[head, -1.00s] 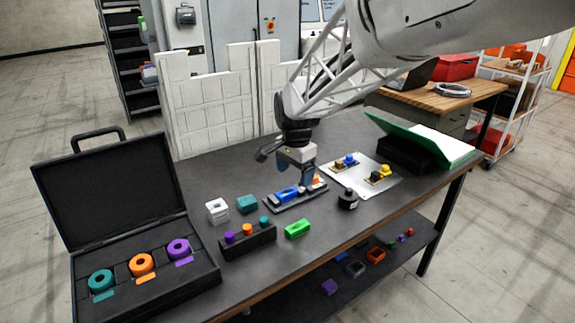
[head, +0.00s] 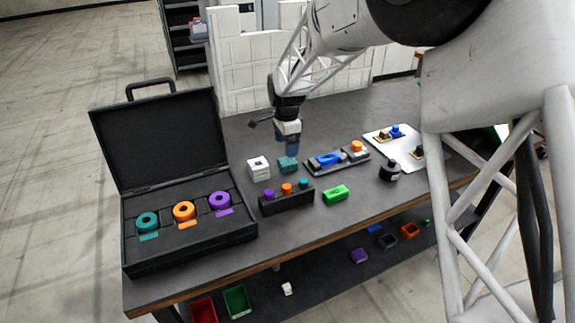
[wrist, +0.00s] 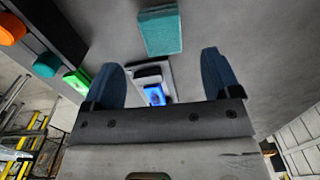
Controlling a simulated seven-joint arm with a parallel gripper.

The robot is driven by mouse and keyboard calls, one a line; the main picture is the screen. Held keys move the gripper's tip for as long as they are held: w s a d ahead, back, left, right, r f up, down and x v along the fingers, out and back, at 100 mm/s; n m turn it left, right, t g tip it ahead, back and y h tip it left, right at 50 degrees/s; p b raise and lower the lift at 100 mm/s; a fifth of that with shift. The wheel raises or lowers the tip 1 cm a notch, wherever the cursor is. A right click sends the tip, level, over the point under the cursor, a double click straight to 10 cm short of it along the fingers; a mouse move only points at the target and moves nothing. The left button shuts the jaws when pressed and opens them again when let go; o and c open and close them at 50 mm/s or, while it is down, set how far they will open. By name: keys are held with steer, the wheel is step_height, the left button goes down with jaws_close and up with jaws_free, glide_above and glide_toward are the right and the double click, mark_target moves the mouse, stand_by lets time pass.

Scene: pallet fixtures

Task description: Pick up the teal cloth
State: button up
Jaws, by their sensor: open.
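The teal cloth (head: 288,164) is a small folded block lying on the dark table, between a white block and the blue-topped fixture. In the wrist view the teal cloth (wrist: 161,32) shows beyond the fingertips, roughly centred between them. My gripper (head: 290,146) hangs just above and behind the cloth, pointing down. In the wrist view my gripper (wrist: 163,75) has its two blue fingers spread apart with no teal cloth between them. Whether a finger touches the cloth cannot be told.
A white block (head: 258,168) stands left of the cloth. A black rack (head: 286,200) with coloured pegs is in front. A fixture (head: 322,168) with a blue part lies to the right, and a green block (head: 336,194) in front of it. An open black case (head: 190,255) is at left.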

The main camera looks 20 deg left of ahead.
mark_target(287, 161)
steer(key=shift+f, duration=1.3)
steer(key=shift+w+d+f, duration=0.1)
steer(key=shift+w+f, duration=0.05)
steer(key=shift+f, duration=2.4)
steer(key=c, duration=1)
